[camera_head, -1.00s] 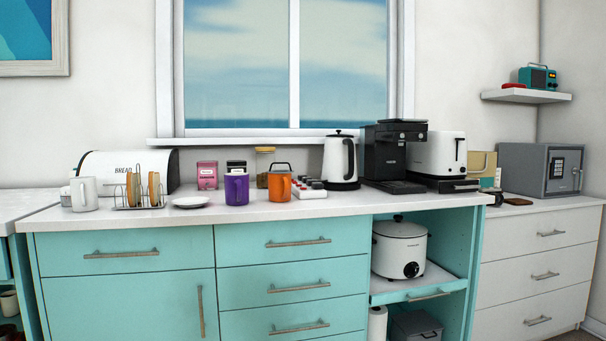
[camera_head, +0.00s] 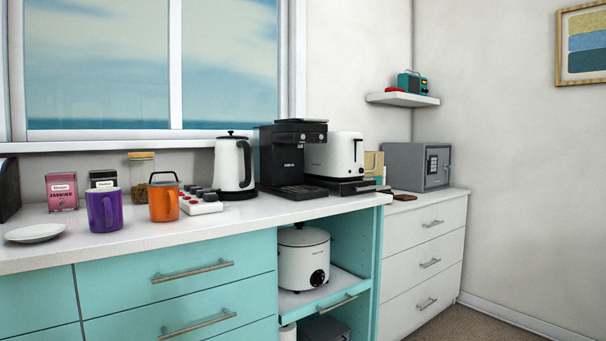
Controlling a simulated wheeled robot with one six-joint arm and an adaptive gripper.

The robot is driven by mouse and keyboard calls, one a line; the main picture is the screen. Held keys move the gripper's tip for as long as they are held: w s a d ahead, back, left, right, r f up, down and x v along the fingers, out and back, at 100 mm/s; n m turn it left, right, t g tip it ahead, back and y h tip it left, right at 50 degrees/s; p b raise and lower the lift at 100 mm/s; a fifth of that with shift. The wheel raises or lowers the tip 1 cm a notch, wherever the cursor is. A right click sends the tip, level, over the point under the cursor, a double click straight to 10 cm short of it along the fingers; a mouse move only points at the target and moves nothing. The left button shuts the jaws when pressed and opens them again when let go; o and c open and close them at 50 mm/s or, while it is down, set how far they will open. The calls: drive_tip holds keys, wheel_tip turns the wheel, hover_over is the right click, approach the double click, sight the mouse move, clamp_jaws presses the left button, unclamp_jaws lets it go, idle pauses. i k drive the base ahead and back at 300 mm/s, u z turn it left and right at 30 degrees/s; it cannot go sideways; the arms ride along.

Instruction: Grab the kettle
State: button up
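The kettle (camera_head: 231,165) is white with a black lid, black handle and black base. It stands upright on the white countertop, near the window wall, just left of the black coffee machine. Its handle is on the right side, close to the coffee machine. My gripper is not in view.
Left of the kettle are a white block with dark knobs (camera_head: 202,206), an orange mug (camera_head: 163,203), a purple mug (camera_head: 103,210) and a plate (camera_head: 34,233). The coffee machine (camera_head: 291,157) and white toaster (camera_head: 337,157) stand right. A slow cooker (camera_head: 303,261) sits on a pulled-out shelf below.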

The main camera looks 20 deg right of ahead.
sight(232, 173)
drive_tip(key=z, duration=0.3)
drive_tip(key=i, duration=1.35)
drive_tip(key=u, duration=0.6)
